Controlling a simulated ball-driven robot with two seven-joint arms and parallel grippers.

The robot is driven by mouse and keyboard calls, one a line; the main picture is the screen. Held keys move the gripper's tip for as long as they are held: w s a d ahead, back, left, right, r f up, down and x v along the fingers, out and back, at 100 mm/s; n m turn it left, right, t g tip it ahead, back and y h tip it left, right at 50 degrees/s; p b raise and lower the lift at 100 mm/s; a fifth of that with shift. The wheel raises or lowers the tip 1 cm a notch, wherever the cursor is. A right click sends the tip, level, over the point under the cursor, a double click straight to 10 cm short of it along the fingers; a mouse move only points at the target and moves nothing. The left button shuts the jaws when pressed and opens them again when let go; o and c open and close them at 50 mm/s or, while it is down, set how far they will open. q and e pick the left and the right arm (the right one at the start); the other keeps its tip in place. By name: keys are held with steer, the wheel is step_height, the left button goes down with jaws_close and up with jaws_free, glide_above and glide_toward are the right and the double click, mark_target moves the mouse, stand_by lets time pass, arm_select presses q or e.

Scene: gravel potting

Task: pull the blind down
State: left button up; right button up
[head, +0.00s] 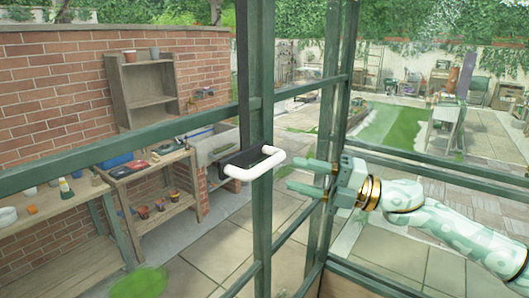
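A white bar handle (256,164) on a black mount (242,157) shows at the middle of the head view, in front of a green frame post. It may belong to the blind; I cannot tell. No blind cloth is clearly visible. My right gripper (299,175) comes in from the right, with its pale green fingers pointing left toward the handle. The fingers are spread apart with nothing between them. They appear just right of the handle, with a small gap in the picture; the difference in depth is unclear. My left gripper is not in view.
Green glazing bars (262,110) cross the view around the handle and my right arm. Beyond them stand a brick wall (60,75), a wooden shelf (148,88) and a potting bench (148,165) with pots. Paving (200,275) lies below.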

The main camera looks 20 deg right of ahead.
mark_target(270, 166)
steer(key=p+x, duration=0.2)
steer(key=x, duration=0.5)
steer(key=shift+r, duration=0.1)
steer(key=shift+w+a, duration=0.3)
steer(key=shift+a, duration=0.2)
jaws_close()
